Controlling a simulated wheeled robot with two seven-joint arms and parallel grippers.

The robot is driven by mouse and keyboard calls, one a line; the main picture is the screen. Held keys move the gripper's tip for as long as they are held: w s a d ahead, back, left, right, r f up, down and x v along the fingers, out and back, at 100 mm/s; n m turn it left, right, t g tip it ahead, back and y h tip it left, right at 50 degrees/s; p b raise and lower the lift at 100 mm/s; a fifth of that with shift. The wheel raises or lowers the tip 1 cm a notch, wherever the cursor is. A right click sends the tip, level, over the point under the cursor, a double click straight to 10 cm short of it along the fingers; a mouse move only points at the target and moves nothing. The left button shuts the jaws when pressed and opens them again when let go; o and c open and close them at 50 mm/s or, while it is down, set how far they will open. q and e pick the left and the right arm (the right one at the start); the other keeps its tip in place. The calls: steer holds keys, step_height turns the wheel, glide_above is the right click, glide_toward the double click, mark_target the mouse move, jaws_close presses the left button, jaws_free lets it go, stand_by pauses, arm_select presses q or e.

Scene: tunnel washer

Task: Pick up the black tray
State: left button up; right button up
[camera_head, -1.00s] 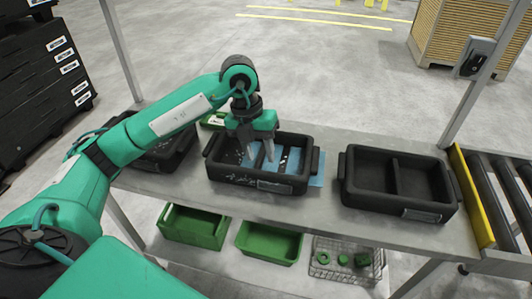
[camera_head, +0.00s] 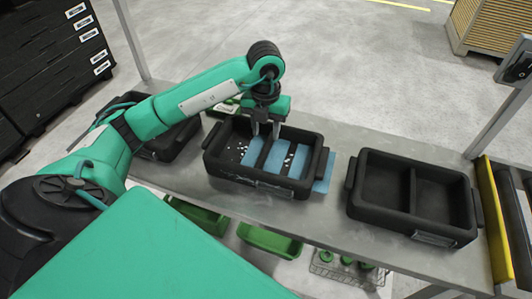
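Three black trays stand on the grey table. The middle black tray (camera_head: 258,184) has dividers, blue inside surfaces and small white pieces in it. The right black tray (camera_head: 432,236) has two empty compartments. The left black tray (camera_head: 165,148) is partly hidden behind my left arm. My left gripper (camera_head: 266,130) points down at the far wall of the middle tray, with its two fingers apart and nothing seen between them. I cannot tell whether the fingers touch the rim. My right gripper is out of view.
A blue sheet (camera_head: 325,175) lies under the middle tray's right end. Green bins (camera_head: 268,241) and a wire basket (camera_head: 345,268) sit below the table. A roller conveyor with a yellow side plate (camera_head: 493,215) is at the right. Metal posts rise at the table's corners.

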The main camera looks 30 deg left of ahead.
mark_target(265, 149)
arm_select(q)
step_height(265, 149, down, 2)
steer(key=shift+f, duration=0.15)
steer(key=shift+s+f+p, duration=0.15)
steer(key=shift+f+p, duration=0.05)
steer(key=shift+p, duration=0.15)
steer(key=shift+f+p, duration=0.3)
steer(key=shift+f, duration=0.1)
steer(key=f, duration=0.1)
steer(key=f+p, duration=0.1)
steer(key=f, duration=0.1)
steer(key=shift+s+d+f, duration=0.1)
steer(key=shift+s, duration=0.15)
steer(key=shift+f, duration=0.4)
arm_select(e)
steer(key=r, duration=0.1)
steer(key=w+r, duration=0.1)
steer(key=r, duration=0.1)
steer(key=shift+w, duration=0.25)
arm_select(q)
steer(key=shift+c, duration=0.2)
jaws_close()
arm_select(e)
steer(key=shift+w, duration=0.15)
